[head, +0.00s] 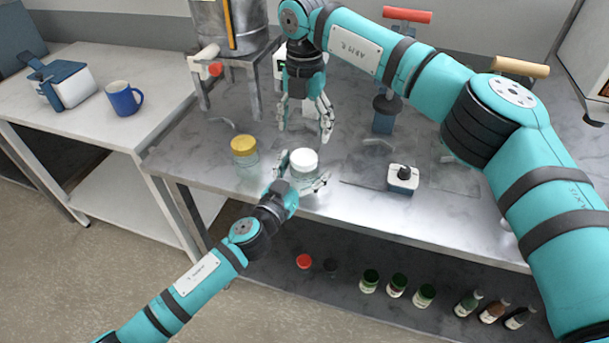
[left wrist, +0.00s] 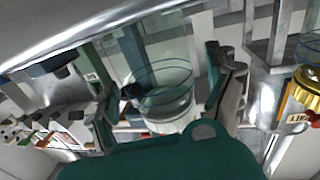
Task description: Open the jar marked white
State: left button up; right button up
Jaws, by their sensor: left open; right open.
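The white-lidded jar (head: 303,162), a clear glass body under a white lid, stands upright near the front edge of the metal table. My left gripper (head: 303,172) is open, with one finger on each side of the jar. In the left wrist view the glass body (left wrist: 162,88) shows between the two fingers (left wrist: 168,95); I cannot tell whether they touch it. My right gripper (head: 304,122) is open and empty, pointing down behind and above the white lid. A yellow-lidded jar (head: 244,151) stands to the left; its lid also shows in the left wrist view (left wrist: 307,80).
A metal container on a stand (head: 228,28) is at the back left. A small device with a black knob (head: 403,178) sits right of the jar. Several bottles and jars (head: 397,284) stand on the lower shelf. A blue mug (head: 123,98) is on the left table.

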aim_at(304, 156)
pick_arm(q)
grip_shut()
pick_arm(e)
jog(key=m, duration=0.7)
jog(key=shift+a+m, duration=0.1)
jog(key=shift+m, duration=0.2)
jog(key=m, duration=0.9)
jog(key=shift+m, duration=0.4)
jog(key=shift+f+m, duration=0.3)
jog(key=shift+f, duration=3.7)
